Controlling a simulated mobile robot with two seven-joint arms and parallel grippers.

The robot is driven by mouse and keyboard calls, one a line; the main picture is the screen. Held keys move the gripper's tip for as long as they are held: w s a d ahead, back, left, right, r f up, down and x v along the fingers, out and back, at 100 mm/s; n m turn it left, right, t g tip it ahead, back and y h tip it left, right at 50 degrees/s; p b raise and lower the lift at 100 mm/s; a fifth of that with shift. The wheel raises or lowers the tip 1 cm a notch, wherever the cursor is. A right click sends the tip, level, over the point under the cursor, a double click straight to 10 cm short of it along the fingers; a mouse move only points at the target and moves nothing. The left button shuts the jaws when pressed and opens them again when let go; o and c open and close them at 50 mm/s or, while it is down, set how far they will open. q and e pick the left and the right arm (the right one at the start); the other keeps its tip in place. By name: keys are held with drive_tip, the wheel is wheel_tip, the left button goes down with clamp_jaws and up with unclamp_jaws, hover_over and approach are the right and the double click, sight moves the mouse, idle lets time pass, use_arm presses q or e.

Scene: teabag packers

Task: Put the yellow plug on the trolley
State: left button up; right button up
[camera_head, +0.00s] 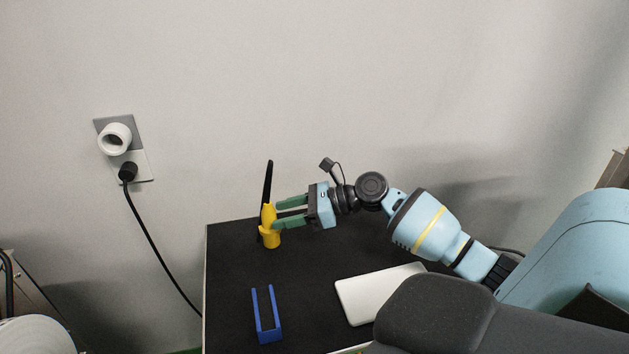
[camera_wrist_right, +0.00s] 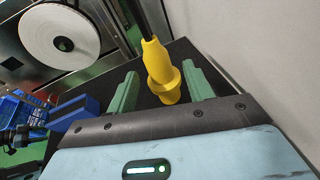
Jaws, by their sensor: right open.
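The yellow plug (camera_head: 270,235) stands upright on the black top of the trolley (camera_head: 230,265), near its back left part. A black stalk or cable rises from the plug's upper end. My right gripper (camera_head: 276,213) is open, with its green fingers pointing left at the plug's upper part. In the right wrist view the yellow plug (camera_wrist_right: 162,75) sits between the two spread fingers of my right gripper (camera_wrist_right: 161,72), with a gap visible on both sides. My left gripper is not in view.
A blue U-shaped holder (camera_head: 267,318) and a flat white device (camera_head: 372,292) lie on the trolley top. A wall socket (camera_head: 133,163) with a black plug and hanging cable is at the left. The trolley top between holder and yellow plug is clear.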

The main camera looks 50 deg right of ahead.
drive_tip(key=v, duration=0.9)
drive_tip(key=shift+s+d, duration=0.15)
drive_tip(key=shift+s, duration=0.1)
drive_tip(key=shift+r, duration=0.15)
